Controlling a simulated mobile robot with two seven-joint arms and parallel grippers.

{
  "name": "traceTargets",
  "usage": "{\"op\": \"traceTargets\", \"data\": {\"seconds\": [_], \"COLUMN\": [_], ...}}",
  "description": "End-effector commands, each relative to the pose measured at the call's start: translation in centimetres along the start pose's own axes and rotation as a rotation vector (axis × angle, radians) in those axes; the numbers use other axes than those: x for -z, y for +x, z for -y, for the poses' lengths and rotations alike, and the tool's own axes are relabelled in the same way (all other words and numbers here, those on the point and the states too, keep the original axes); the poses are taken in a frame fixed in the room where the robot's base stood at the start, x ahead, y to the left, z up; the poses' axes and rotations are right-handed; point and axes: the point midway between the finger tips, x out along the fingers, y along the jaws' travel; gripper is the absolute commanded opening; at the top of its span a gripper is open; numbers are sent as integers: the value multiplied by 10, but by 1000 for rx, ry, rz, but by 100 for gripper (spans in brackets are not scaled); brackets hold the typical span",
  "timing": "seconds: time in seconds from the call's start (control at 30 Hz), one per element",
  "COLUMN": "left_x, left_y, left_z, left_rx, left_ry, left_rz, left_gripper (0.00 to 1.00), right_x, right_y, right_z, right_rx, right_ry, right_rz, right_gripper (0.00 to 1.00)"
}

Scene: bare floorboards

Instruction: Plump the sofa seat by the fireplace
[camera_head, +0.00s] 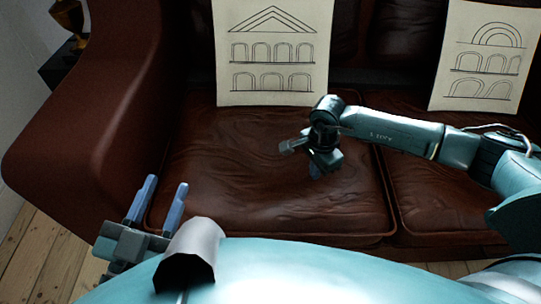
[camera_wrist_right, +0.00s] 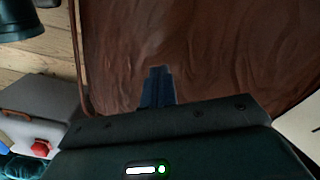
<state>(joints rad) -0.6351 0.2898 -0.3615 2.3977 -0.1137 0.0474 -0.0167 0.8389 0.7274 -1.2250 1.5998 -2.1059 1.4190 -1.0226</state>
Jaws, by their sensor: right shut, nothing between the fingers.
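The sofa (camera_head: 80,130) is brown leather, with two seat cushions in view. The left seat cushion (camera_head: 225,160) has a creased, wrinkled top, and it fills much of the right wrist view (camera_wrist_right: 220,50). I cannot tell whether the fingertips touch the leather. My left gripper (camera_head: 159,203) is open and empty by the cushion's front left corner. No fireplace is visible.
The right seat cushion (camera_head: 430,190) is partly behind my right arm. Floorboards (camera_head: 35,255) show at the lower left. A gold-coloured object (camera_head: 68,14) stands beyond the armrest.

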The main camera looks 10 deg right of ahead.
Motion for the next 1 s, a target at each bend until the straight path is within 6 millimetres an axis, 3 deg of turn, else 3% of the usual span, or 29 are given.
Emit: {"op": "traceTargets", "data": {"seconds": [0.07, 0.37, 1.0], "left_x": [7, 5, -11], "left_y": [1, 1, -2], "left_z": [1, 1, -1], "left_rx": [0, 0, 0], "left_ry": [1, 1, 1], "left_rz": [1, 2, 2], "left_gripper": [36, 36, 36], "right_x": [0, -3, -148], "right_y": [-10, -8, -6], "right_z": [0, 0, 20], "right_rx": [0, 0, 2], "right_ry": [0, -1, -3], "right_rz": [0, 1, 1], "right_gripper": [0, 0, 0]}}
